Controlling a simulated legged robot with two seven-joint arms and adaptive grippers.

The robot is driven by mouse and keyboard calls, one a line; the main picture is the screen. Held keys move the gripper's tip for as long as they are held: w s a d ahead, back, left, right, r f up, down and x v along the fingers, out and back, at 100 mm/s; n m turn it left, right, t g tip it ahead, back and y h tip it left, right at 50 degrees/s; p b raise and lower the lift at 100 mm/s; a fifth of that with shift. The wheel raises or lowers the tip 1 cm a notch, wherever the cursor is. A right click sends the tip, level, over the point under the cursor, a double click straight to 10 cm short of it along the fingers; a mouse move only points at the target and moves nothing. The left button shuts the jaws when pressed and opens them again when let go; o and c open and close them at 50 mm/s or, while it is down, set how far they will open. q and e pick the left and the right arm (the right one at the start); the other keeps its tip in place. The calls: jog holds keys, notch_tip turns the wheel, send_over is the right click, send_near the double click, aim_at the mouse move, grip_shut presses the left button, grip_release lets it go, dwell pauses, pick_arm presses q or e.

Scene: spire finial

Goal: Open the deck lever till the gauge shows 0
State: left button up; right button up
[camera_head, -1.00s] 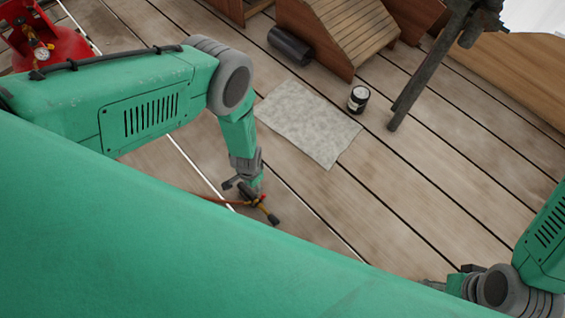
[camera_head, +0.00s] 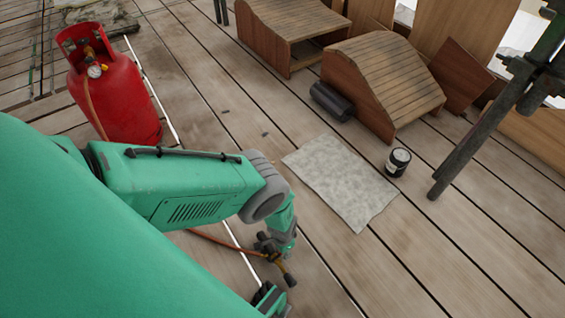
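A red gas cylinder (camera_head: 117,100) stands on the planks at the upper left. A small round gauge (camera_head: 95,71) is on its valve; the reading is too small to tell. An orange hose (camera_head: 218,240) runs to a dark, brass-coloured fitting (camera_head: 284,268). My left gripper (camera_head: 268,246) is at this fitting, pointing down. I cannot tell whether its fingers close on it or only overlap it in view. No separate deck lever can be made out. A dark part (camera_head: 268,297) at the bottom edge may be my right gripper; its fingers are not clear.
A grey mat (camera_head: 340,180) lies on the plank deck, with a dark can (camera_head: 398,162) beside it. A black roll (camera_head: 331,101) lies against wooden slatted pieces (camera_head: 385,80). A dark metal post (camera_head: 485,125) slants at the right. The lower right deck is clear.

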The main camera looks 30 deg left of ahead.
pick_arm(q)
jog(key=shift+d+f, duration=0.15)
jog(key=shift+f, duration=0.15)
pick_arm(e)
jog(key=shift+d+f, duration=0.2)
jog(key=shift+f, duration=0.1)
pick_arm(q)
grip_shut()
pick_arm(e)
jog(key=shift+a, duration=0.15)
jog(key=shift+r, duration=0.15)
